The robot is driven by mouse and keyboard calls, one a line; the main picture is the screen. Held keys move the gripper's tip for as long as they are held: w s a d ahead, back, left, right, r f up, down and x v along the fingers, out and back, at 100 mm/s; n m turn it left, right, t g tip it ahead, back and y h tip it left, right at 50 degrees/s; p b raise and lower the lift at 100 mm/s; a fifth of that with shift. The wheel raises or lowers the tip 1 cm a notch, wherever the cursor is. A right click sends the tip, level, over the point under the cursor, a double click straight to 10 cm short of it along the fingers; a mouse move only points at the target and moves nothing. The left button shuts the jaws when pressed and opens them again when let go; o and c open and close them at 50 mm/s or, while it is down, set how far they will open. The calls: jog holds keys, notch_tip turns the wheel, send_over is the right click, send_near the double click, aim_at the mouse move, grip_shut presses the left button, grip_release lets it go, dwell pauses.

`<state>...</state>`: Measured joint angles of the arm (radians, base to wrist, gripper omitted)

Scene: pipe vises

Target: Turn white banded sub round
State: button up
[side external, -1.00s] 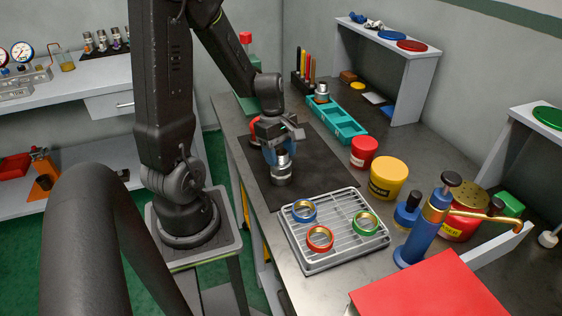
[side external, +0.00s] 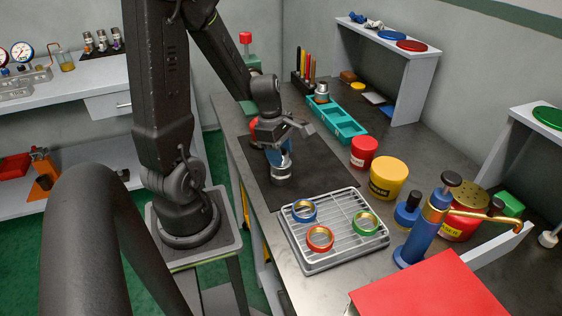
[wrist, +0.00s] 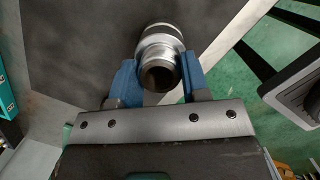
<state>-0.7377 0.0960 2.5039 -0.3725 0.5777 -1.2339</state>
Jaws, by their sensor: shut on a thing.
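A silver metal sub (side external: 281,173) is over the black mat (side external: 315,170). In the wrist view the sub (wrist: 160,58) is held between two blue fingers, with its dark hollow end towards the camera and a pale ring around its far part. My gripper (side external: 279,158) is shut on it from above, with the fingers at its sides; the gripper also shows in the wrist view (wrist: 160,78). The sub looks roughly upright. I cannot tell whether its lower end touches the mat.
A grey rack (side external: 334,258) with blue, red and green rings stands in front of the mat. A teal tray (side external: 345,125) holding another metal part lies behind. A red can (side external: 364,152), a yellow tub (side external: 389,178) and a blue pump (side external: 425,228) stand to the right.

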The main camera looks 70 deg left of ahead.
jog(key=shift+r, duration=0.15)
jog(key=shift+c, duration=0.4)
jog(key=m, duration=0.4)
jog(key=shift+g, duration=0.3)
jog(key=m, duration=0.4)
jog(key=shift+w+g+h, duration=0.1)
jog(key=shift+g+h, duration=0.2)
jog(key=shift+g, duration=0.1)
jog(key=m, duration=0.4)
jog(key=shift+w+g, duration=0.1)
jog(key=shift+g, duration=0.3)
jog(key=m, duration=0.4)
jog(key=shift+g, duration=0.4)
jog(key=m, duration=0.3)
jog(key=m+y, duration=0.1)
jog(key=m, duration=0.3)
jog(key=shift+d+g+y, duration=0.1)
jog(key=shift+g+y, duration=0.2)
jog(key=m+y, duration=0.1)
jog(key=m, duration=0.5)
jog(key=shift+d+m, duration=0.1)
jog(key=shift+m, duration=0.3)
